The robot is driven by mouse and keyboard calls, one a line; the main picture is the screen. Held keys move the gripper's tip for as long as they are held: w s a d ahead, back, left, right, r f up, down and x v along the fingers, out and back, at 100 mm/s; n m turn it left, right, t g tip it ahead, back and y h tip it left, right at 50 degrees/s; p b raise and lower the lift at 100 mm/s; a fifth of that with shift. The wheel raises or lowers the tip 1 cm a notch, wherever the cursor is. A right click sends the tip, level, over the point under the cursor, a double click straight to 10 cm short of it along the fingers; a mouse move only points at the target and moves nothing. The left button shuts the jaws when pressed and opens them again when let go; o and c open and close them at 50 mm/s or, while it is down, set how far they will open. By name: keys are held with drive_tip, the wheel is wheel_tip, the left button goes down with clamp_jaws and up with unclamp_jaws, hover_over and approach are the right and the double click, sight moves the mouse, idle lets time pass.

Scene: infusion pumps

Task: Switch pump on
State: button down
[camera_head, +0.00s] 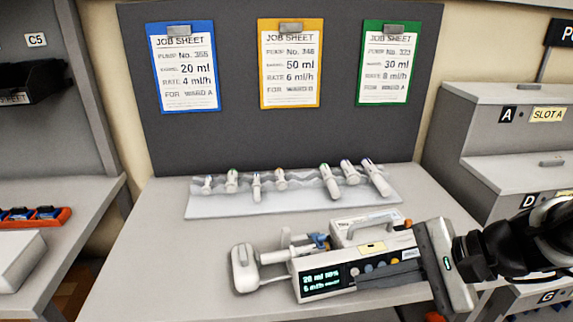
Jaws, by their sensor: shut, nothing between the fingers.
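The white infusion pump (350,240) stands on the grey bench, with a carry handle on top. Its dark screen (321,280) is lit with green text that appears to read 20 ml and 6 ml/h. A syringe barrel and blue clamp show at its upper left, and a white pusher head (244,268) sticks out to the left. Small round buttons, blue and orange among them, sit right of the screen. My gripper (360,280) comes in from the right, shut and empty. Its dark fingers lie across the pump's front and hide part of it; I cannot tell whether they touch.
A pale tray (290,204) with several syringes lies behind the pump. Blue (183,68), yellow (290,64) and green (384,64) job sheets hang on the dark back panel. A grey stepped rack (500,130) stands at right. The bench at front left is clear.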

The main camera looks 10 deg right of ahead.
drive_tip(key=s, duration=0.1)
drive_tip(key=s+r+p, duration=0.1)
drive_tip(key=s, duration=0.1)
drive_tip(key=s+r+p, duration=0.1)
drive_tip(key=shift+s+d, duration=0.25)
idle(0.3)
idle(0.5)
